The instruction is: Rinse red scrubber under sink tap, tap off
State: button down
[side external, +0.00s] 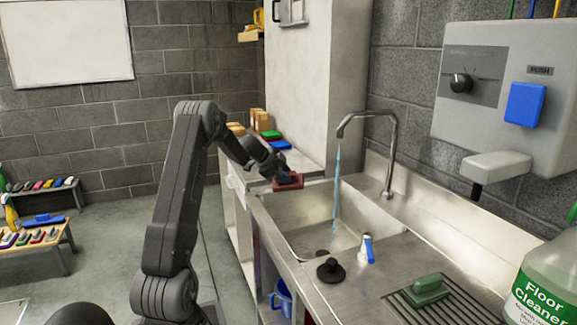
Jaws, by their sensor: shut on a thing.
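The red scrubber (290,182) is in my gripper (282,176), which is shut on it. They are at the far left rim of the steel sink (305,240); I cannot tell whether the scrubber touches the rim. The tap (388,150) arches over the basin, and a thin blue stream of water (336,180) falls from its spout. The scrubber is left of the stream and apart from it. A small blue and white lever (367,248) stands on the counter in front of the sink. My fingertips are small and partly hidden by the wrist.
A black plug (330,270) sits on the near counter. A green scrubber (427,288) lies on the ribbed drainer, with a Floor Cleaner bottle (545,285) at the right. Several coloured pads (270,134) lie behind my gripper. A grey wall unit (500,90) overhangs the right side.

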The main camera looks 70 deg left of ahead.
notch_tip(320, 180, down, 2)
jog(key=shift+f, duration=0.1)
jog(key=shift+w+f, duration=0.15)
jog(key=shift+w, duration=0.05)
jog(key=w, duration=1.4)
jog(key=shift+w, duration=0.35)
dwell(5.8)
